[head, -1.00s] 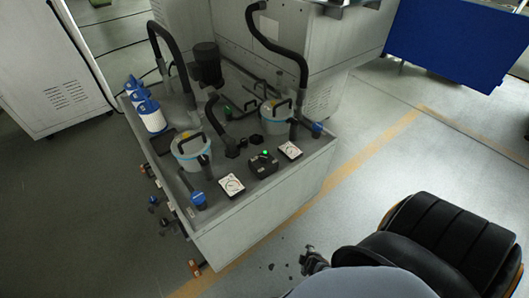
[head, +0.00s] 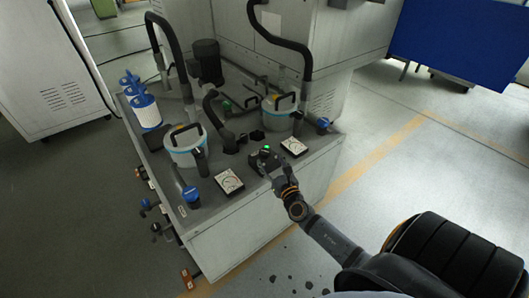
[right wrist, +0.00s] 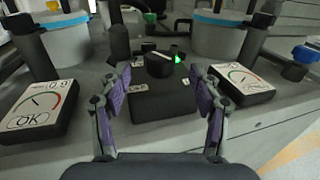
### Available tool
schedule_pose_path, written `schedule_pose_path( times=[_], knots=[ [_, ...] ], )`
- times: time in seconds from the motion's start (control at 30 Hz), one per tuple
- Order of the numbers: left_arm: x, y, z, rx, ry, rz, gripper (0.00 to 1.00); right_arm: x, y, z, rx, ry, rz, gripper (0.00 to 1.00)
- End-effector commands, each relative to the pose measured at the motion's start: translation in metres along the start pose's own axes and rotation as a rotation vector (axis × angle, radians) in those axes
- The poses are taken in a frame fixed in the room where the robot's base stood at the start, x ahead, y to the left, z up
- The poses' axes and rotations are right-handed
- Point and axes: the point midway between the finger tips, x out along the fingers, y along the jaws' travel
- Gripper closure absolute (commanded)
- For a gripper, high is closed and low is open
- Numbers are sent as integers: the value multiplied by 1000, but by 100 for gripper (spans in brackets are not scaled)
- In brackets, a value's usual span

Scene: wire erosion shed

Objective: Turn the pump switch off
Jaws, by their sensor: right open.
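The pump switch is a black box (head: 259,163) on the tank unit's top, between two gauges. Its green light is lit. In the right wrist view, a dark round knob (right wrist: 160,65) with a pale bar across it sits on the box, with the green light (right wrist: 178,60) beside it. My right gripper (right wrist: 160,86) is open and empty, its purple-padded fingers either side of the black box and short of the knob. In the head view, my right gripper (head: 273,173) is at the box's near edge. My left gripper is not in view.
A left gauge (head: 229,181) and a right gauge (head: 294,146) flank the switch. Filter canisters (head: 184,150) with handles, black hoses (head: 178,50) and a dark motor (head: 206,62) stand behind. Blue-topped valves are at the unit's corners. The floor to the right is clear.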

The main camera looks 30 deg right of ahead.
Motion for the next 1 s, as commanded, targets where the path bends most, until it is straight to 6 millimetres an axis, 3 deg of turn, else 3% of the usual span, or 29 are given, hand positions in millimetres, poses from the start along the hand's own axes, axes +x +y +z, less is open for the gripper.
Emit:
schedule_pose_path(
  times=[0.1, 0.3, 0.67, 1.0],
  knots=[
    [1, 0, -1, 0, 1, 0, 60, 27, 0, 0, 4, -2, -2, 36],
    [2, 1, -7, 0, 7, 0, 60, 55, 0, -1, 3, 1, -1, 36],
    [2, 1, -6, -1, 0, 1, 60, 62, 0, -1, 4, 2, 0, 36],
    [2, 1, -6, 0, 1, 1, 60, 62, 0, -1, 4, 2, 0, 83]
  ],
)
